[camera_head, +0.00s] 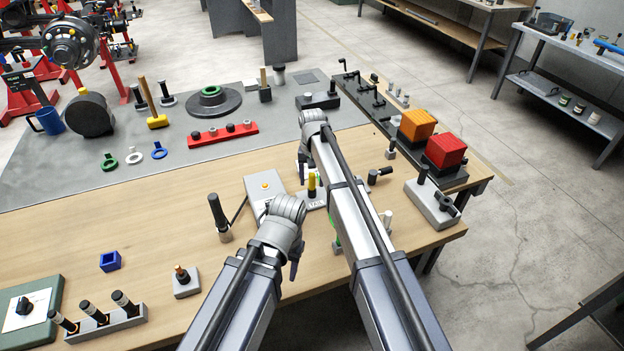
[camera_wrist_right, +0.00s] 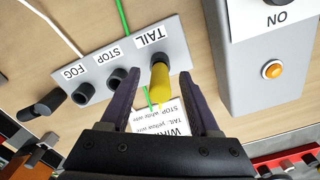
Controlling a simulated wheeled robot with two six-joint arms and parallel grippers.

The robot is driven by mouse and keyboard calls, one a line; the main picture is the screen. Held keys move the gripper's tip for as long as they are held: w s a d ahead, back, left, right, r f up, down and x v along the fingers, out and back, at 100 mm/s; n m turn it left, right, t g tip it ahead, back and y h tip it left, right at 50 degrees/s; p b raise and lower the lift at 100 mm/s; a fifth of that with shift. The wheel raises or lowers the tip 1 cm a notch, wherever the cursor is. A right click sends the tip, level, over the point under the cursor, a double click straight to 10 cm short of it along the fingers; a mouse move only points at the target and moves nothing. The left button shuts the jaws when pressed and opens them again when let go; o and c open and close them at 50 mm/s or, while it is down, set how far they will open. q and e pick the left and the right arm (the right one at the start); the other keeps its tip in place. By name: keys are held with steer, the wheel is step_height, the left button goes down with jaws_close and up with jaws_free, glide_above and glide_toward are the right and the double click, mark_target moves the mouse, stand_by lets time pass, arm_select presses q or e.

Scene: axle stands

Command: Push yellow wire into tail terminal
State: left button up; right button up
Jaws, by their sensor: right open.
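The yellow wire's thick yellow end (camera_wrist_right: 161,88) lines up with the socket beside the TAIL label (camera_wrist_right: 149,37) on the grey terminal block (camera_wrist_right: 180,50). I cannot tell how deep it sits. In the head view the yellow end (camera_head: 311,181) stands upright at the block (camera_head: 318,202), partly hidden by my right arm. My right gripper (camera_wrist_right: 158,100) is open, its dark fingers on either side of the yellow end with gaps showing. It also shows in the head view (camera_head: 302,172).
Dark STOP (camera_wrist_right: 116,78) and FOG (camera_wrist_right: 82,94) terminals stand beside TAIL. A green wire (camera_wrist_right: 123,18) and a white wire (camera_wrist_right: 52,25) run nearby. A grey switch box (camera_wrist_right: 265,75) with an orange button is close by.

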step_height(320, 180, up, 8)
steer(key=p, duration=0.8)
arm_select(q)
step_height(320, 180, up, 8)
arm_select(e)
steer(key=shift+f, duration=0.1)
arm_select(q)
steer(key=shift+f, duration=0.1)
step_height(320, 180, down, 7)
steer(key=b, duration=0.7)
arm_select(e)
steer(key=s+d+f+n, duration=0.1)
steer(key=s+f, duration=0.1)
steer(key=s, duration=0.8)
steer(key=s+d+f+n, duration=0.1)
steer(key=s+f+n, duration=0.1)
steer(key=s, duration=0.9)
steer(key=s+d+f+n+h, duration=0.1)
steer(key=s+d+f+n, duration=0.1)
steer(key=s, duration=0.9)
steer(key=shift+s+f, duration=0.2)
steer(key=shift+f, duration=0.2)
